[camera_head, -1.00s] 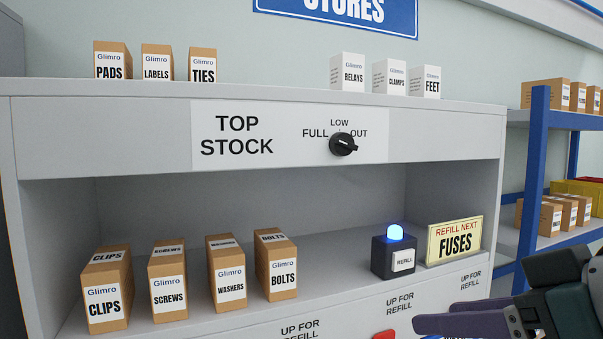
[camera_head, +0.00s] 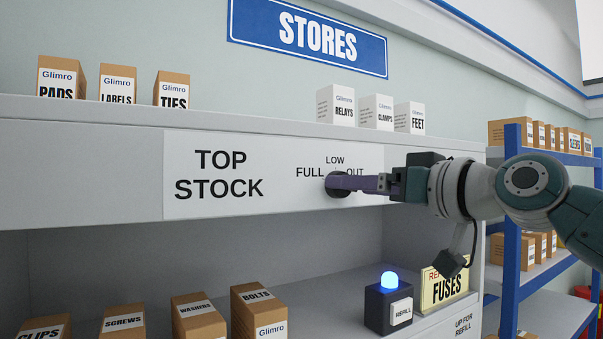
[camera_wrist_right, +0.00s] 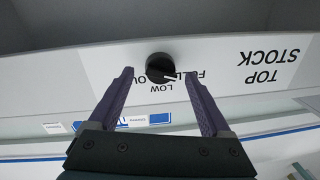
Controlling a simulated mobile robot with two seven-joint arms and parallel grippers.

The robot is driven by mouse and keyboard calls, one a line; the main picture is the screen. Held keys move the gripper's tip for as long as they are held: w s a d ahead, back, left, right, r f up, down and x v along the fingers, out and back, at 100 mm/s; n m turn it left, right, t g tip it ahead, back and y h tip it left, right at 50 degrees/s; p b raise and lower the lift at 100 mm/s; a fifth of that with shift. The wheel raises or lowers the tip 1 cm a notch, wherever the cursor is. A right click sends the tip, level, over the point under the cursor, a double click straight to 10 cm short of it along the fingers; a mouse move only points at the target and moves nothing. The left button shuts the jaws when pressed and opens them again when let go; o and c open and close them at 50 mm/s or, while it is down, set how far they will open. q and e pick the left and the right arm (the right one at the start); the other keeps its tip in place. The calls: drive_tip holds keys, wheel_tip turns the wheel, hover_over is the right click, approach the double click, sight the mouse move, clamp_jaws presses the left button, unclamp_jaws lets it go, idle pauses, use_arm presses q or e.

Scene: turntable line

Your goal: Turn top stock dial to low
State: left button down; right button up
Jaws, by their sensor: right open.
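The black top stock dial (camera_head: 336,190) is on the white label panel (camera_head: 270,205) of the shelf's upper front, with FULL, LOW and OUT printed around it. My right gripper (camera_head: 332,183) reaches in from the right, its purple finger covering part of the dial. In the right wrist view, upside down, the dial (camera_wrist_right: 158,66) shows between the two spread fingertips (camera_wrist_right: 159,73). The jaws are open; I cannot tell whether either finger touches the dial. A light mark shows on the dial's lower right, but its exact setting is unclear. My left gripper is not in view.
White boxes (camera_head: 376,112) and brown boxes (camera_head: 118,86) stand on top of the shelf. Below are more brown boxes (camera_head: 198,318), a black refill lamp (camera_head: 388,305) lit blue, and a FUSES card (camera_head: 443,288). A blue rack (camera_head: 512,220) stands at right.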

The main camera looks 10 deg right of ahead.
drive_tip(key=shift+x, duration=0.85)
drive_tip(key=shift+f, duration=0.1)
clamp_jaws()
